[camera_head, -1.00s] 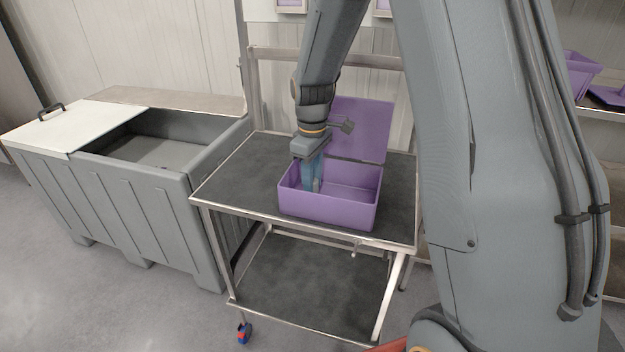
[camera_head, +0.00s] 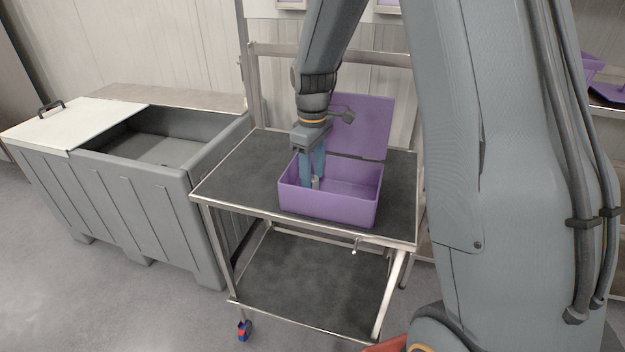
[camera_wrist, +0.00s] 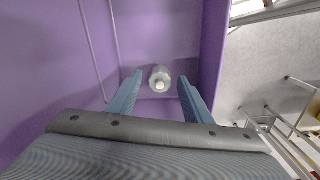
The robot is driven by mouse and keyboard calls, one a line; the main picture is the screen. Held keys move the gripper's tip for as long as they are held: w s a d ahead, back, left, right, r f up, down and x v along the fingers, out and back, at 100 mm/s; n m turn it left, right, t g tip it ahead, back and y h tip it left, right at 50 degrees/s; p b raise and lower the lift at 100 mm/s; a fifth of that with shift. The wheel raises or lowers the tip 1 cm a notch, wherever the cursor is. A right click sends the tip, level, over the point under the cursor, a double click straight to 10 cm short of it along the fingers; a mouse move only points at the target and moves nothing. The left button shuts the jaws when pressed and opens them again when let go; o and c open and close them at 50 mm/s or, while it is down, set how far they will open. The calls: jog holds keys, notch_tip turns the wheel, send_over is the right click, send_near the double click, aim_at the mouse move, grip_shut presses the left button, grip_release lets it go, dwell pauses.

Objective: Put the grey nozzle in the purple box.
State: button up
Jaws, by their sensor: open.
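The purple box (camera_head: 345,212) stands on the cart top with its lid tilted open at the back. The grey nozzle (camera_head: 315,183) is inside the box near its left end. In the wrist view the nozzle (camera_wrist: 160,78) lies between the two blue fingers, apart from both, with a pale round tip facing the camera. My gripper (camera_head: 312,184) reaches down into the box and is open; its fingers (camera_wrist: 158,100) show on either side of the nozzle. The nozzle's lower end is hidden by the box's front wall in the head view.
The cart's dark top (camera_head: 240,180) has free room left of the box. A grey bin (camera_head: 140,215) with a partly open white lid (camera_head: 75,128) stands at the left. More purple boxes (camera_head: 592,66) sit on a shelf at the right.

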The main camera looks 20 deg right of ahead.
aim_at(313, 176)
notch_tip(313, 176, up, 10)
jog(key=b, duration=0.2)
jog(key=shift+r, duration=0.2)
jog(key=shift+s, duration=0.1)
